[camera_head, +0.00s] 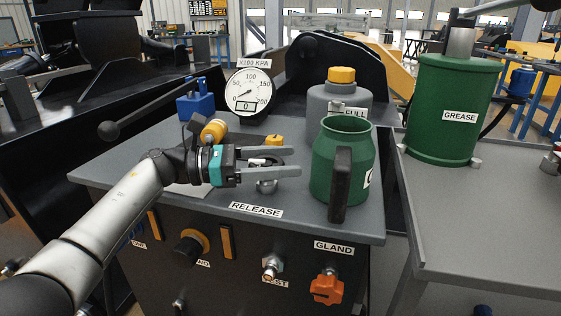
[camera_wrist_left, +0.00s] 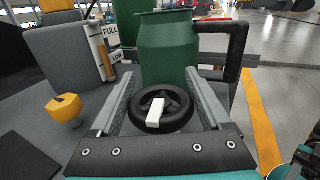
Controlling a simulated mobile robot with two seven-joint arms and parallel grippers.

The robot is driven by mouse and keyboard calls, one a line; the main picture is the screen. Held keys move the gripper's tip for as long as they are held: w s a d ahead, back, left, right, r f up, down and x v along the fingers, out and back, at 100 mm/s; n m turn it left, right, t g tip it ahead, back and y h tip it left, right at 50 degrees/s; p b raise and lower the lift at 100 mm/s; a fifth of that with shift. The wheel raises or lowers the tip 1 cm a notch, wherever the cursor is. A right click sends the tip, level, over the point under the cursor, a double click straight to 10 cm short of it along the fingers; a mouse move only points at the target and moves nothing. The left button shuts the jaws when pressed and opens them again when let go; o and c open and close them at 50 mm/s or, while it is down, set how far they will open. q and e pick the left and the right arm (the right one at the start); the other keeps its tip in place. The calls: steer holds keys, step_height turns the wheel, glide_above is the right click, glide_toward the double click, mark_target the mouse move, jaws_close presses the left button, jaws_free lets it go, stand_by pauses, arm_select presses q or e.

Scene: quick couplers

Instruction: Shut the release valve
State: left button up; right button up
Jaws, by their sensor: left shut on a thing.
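The release valve is a small black handwheel with a white bar across it, clearest in the left wrist view (camera_wrist_left: 176,119). In the head view its metal base (camera_head: 267,187) shows above the RELEASE label (camera_head: 256,210) on the grey bench top. My left gripper (camera_head: 297,161) reaches in from the left, level with the top, its two grey fingers on either side of the wheel. In the left wrist view the fingers (camera_wrist_left: 160,76) flank the wheel, and the jaws are shut on it. The fingers and wrist hide part of the valve.
A green jug (camera_head: 336,165) with a black handle stands close beyond the fingertips. A round gauge (camera_head: 249,93), a grey bottle with yellow cap (camera_head: 341,76) and a yellow knob (camera_wrist_left: 65,108) stand nearby. A green GREASE drum (camera_head: 455,90) is at right.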

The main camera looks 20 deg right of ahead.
arm_select(q)
steer(key=shift+s+d+f, duration=0.1)
steer(key=shift+f, duration=0.25)
steer(key=o, duration=1)
steer(key=shift+o, duration=1)
steer(key=shift+r, duration=0.2)
steer(key=shift+w+a+r, duration=0.1)
steer(key=shift+w+a, duration=0.15)
steer(key=shift+a, duration=0.5)
steer(key=a, duration=0.4)
steer(key=w+a+p, duration=0.1)
steer(key=a, duration=0.3)
steer(key=w+a+p, duration=0.1)
steer(key=a, duration=0.3)
steer(key=shift+w+a, duration=0.15)
steer(key=shift+w, duration=0.1)
steer(key=shift+a, duration=0.6)
arm_select(e)
steer(key=shift+w+d+f+n+g+h, duration=0.25)
steer(key=shift+d+f+g+h, duration=0.3)
steer(key=shift+g, duration=0.5)
steer(key=shift+w+d+f+n+g+h, duration=0.15)
steer(key=shift+w+d+f+g+h, duration=0.15)
steer(key=shift+d+f+g, duration=0.6)
arm_select(q)
steer(key=shift+c, duration=0.2)
arm_select(e)
steer(key=shift+a+r, duration=0.2)
